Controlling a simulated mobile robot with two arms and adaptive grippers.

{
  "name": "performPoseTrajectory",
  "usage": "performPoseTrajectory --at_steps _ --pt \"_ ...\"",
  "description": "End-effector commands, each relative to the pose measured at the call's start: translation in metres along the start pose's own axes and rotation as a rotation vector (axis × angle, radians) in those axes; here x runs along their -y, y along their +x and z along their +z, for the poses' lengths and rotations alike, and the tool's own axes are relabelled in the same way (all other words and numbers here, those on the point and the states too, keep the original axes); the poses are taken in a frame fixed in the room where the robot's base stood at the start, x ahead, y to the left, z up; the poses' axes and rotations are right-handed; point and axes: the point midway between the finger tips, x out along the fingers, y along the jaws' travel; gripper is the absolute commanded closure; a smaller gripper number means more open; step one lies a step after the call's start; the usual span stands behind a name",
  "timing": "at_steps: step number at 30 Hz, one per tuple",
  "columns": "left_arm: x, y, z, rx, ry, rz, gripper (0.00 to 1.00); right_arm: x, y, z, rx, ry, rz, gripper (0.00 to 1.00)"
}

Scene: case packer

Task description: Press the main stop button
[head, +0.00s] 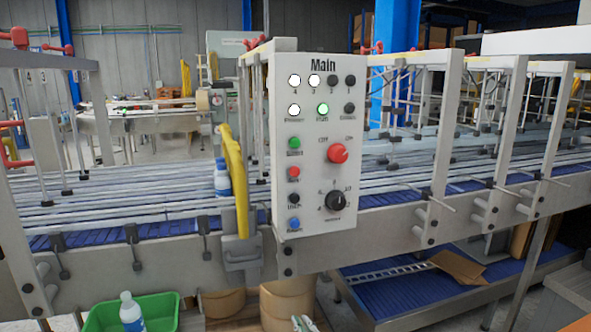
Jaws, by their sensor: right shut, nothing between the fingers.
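The white control panel headed "Main" (313,215) stands upright in the middle of the head view, on the front of the conveyor. In its left column, a red button (293,172) sits below a green button (294,143) and above a black button (294,199) and a blue button (294,224). The small labels are too blurred to read surely. My right gripper (303,323) just shows at the bottom edge, well below the panel and apart from it. It is shut and empty, mostly cut off by the frame. My left gripper is out of view.
A red OFF/ON knob (338,153) and a black dial (335,201) sit right of the buttons. A yellow guard (235,180) stands at the panel's left. A green crate (161,307) with a bottle (131,311) is at lower left. Space before the panel looks clear.

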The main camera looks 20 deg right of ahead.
Motion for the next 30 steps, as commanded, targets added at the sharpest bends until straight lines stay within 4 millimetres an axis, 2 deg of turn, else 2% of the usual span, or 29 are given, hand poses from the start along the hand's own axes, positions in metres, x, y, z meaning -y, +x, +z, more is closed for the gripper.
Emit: performPoseTrajectory --at_steps 1,9,18,21,24,30 --pt "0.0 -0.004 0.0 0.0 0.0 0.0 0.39 -0.019 0.007 -0.021 -0.038 -0.02 0.031 1.0" --pt "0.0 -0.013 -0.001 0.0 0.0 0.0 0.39 -0.106 0.022 -0.123 -0.218 -0.126 0.201 1.0" --pt "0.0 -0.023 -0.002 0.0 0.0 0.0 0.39 -0.196 0.009 -0.234 -0.391 -0.23 0.404 1.0" --pt "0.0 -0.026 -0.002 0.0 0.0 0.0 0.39 -0.217 0.001 -0.261 -0.431 -0.254 0.459 1.0" --pt "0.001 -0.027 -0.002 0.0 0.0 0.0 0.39 -0.231 -0.006 -0.28 -0.458 -0.27 0.498 1.0" --pt "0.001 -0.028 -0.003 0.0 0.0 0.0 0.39 -0.243 -0.013 -0.295 -0.481 -0.283 0.534 1.0"
